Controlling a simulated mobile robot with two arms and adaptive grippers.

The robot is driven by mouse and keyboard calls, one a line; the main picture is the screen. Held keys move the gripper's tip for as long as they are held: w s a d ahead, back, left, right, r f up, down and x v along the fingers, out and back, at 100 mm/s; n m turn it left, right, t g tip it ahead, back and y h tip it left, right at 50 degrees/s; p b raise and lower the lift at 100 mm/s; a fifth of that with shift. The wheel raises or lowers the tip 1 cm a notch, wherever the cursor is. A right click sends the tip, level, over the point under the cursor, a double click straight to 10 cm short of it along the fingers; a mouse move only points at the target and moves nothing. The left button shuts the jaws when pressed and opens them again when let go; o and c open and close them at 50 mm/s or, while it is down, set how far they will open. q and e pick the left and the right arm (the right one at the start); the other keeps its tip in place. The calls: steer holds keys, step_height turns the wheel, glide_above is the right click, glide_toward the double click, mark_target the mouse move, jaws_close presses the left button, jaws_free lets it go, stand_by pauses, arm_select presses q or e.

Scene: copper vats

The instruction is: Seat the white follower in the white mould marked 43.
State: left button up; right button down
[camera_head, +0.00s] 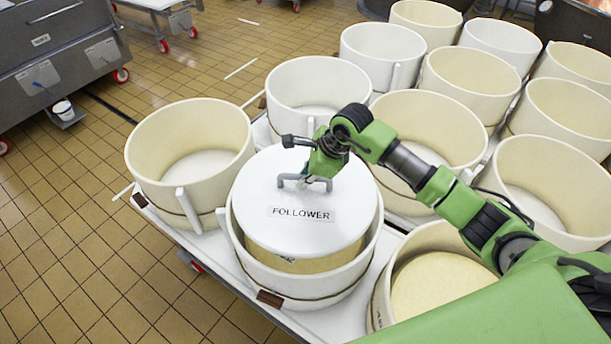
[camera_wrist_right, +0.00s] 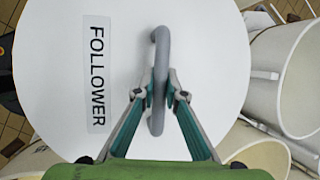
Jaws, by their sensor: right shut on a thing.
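The white follower (camera_head: 300,215), a round disc labelled FOLLOWER, is over the front white mould (camera_head: 290,283). Its far edge shows above the mould's back rim, and a yellowish surface shows below its near edge. I cannot tell whether it touches the mould. No number 43 is legible. My right gripper (camera_head: 318,176) is shut on the follower's grey handle (camera_head: 290,180). In the right wrist view my right gripper (camera_wrist_right: 160,92) pinches the handle bar (camera_wrist_right: 161,50), and the follower (camera_wrist_right: 60,120) fills most of the picture. My left gripper is not in view.
Several moulds stand close around on the white table (camera_head: 190,245). An empty cream mould (camera_head: 190,140) is at left, and one holding a yellowish filling (camera_head: 440,285) is at right. Tiled floor (camera_head: 70,230) lies free at left. A grey cabinet (camera_head: 60,55) stands at the back left.

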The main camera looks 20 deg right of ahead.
mark_target(307, 188)
steer(key=shift+a+f, duration=0.1)
steer(key=shift+f, duration=0.15)
steer(key=shift+w+f+b, duration=0.1)
steer(key=shift+f+b, duration=0.4)
steer(key=shift+f, duration=0.3)
steer(key=shift+f+b, duration=0.35)
steer(key=shift+f, duration=0.3)
steer(key=shift+f+b, duration=1.1)
arm_select(q)
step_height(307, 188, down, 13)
steer(key=b, duration=0.8)
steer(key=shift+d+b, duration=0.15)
steer(key=shift+b, duration=0.2)
arm_select(e)
steer(key=shift+f, duration=4.9)
arm_select(q)
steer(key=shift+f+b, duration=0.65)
steer(key=shift+b, duration=0.1)
arm_select(e)
steer(key=shift+f, duration=0.8)
